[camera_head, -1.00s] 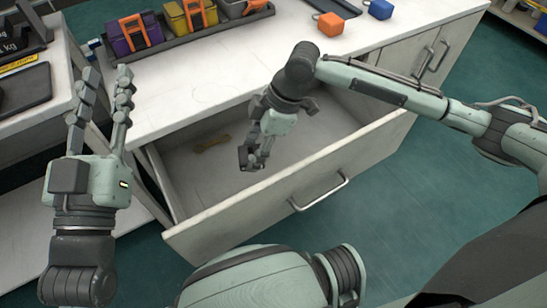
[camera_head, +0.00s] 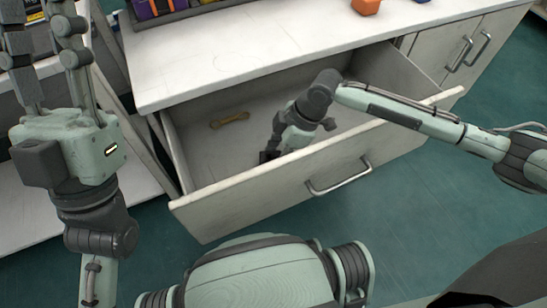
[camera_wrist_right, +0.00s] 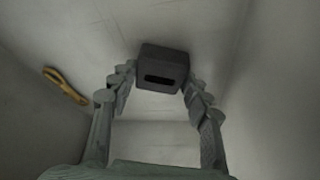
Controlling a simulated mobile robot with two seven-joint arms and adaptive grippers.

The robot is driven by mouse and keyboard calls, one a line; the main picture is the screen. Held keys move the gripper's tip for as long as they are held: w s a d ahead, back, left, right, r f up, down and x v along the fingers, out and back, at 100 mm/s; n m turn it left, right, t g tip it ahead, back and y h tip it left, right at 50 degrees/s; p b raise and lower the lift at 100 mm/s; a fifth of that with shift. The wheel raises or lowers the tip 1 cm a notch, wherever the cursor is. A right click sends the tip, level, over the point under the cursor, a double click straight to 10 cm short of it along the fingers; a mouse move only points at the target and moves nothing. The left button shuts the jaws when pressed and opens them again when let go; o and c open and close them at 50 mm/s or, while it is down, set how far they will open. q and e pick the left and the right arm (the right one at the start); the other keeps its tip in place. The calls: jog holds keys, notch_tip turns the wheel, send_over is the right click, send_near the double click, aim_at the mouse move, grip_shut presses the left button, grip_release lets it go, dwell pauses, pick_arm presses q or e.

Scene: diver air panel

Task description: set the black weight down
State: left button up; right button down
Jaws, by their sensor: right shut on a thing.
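The black weight (camera_wrist_right: 163,66) is a dark block with a slot in its face, held between the fingertips of my right gripper (camera_wrist_right: 160,84) in the right wrist view. In the head view my right gripper (camera_head: 273,150) reaches down inside the open drawer, and the weight (camera_head: 267,157) is a small dark patch at its tip, partly hidden by the drawer front. I cannot tell whether the weight touches the drawer floor. My left gripper (camera_head: 48,40) is raised at the left, fingers apart and empty.
The open drawer (camera_head: 270,185) has a handled front panel between me and the right gripper. Drawer floor around the weight looks clear.

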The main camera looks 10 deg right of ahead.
jog(key=shift+w+f, duration=0.1)
jog(key=shift+f, duration=0.05)
jog(key=shift+f, duration=0.1)
jog(key=c, duration=0.7)
grip_release()
jog(key=shift+f, duration=0.1)
jog(key=shift+c, duration=0.2)
